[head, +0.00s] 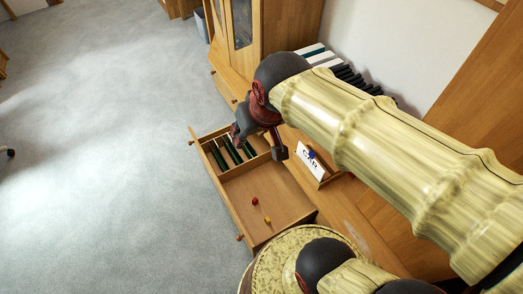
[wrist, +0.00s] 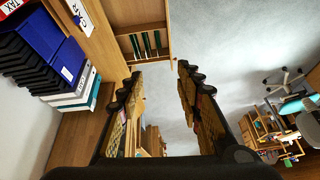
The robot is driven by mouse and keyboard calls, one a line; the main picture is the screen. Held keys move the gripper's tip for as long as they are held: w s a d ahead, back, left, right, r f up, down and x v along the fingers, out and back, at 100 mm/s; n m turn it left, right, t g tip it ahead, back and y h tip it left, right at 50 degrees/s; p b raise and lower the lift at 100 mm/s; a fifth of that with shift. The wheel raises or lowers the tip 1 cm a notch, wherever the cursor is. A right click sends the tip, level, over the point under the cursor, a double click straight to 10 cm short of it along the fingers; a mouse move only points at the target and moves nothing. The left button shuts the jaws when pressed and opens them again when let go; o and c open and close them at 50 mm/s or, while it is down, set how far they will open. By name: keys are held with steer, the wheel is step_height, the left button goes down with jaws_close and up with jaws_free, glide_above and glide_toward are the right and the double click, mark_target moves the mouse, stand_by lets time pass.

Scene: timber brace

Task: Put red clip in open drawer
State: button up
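The open drawer (head: 235,187) is pulled out from the wooden cabinet on the left of my arm. A small red item (head: 254,201) lies on its bare floor and looks like the red clip, but it is too small to be sure. A small yellow item (head: 267,220) lies near it. My gripper (head: 258,141) is above the back part of the drawer, apart from the red item. In the wrist view its fingers (wrist: 160,72) are spread wide with nothing visible between them. The drawer (wrist: 128,43) also shows there, beyond the fingers.
Dark green dividers or files (head: 227,153) fill the drawer's far compartment. A white lettered card (head: 311,163) with a blue clip stands on the cabinet top. A taller glazed cabinet (head: 252,40) is behind. Grey carpet (head: 100,150) is clear at left.

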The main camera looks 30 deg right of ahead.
steer(key=s+n, duration=0.1)
steer(key=s, duration=0.5)
steer(key=shift+s+a, duration=0.15)
steer(key=shift+a, duration=0.1)
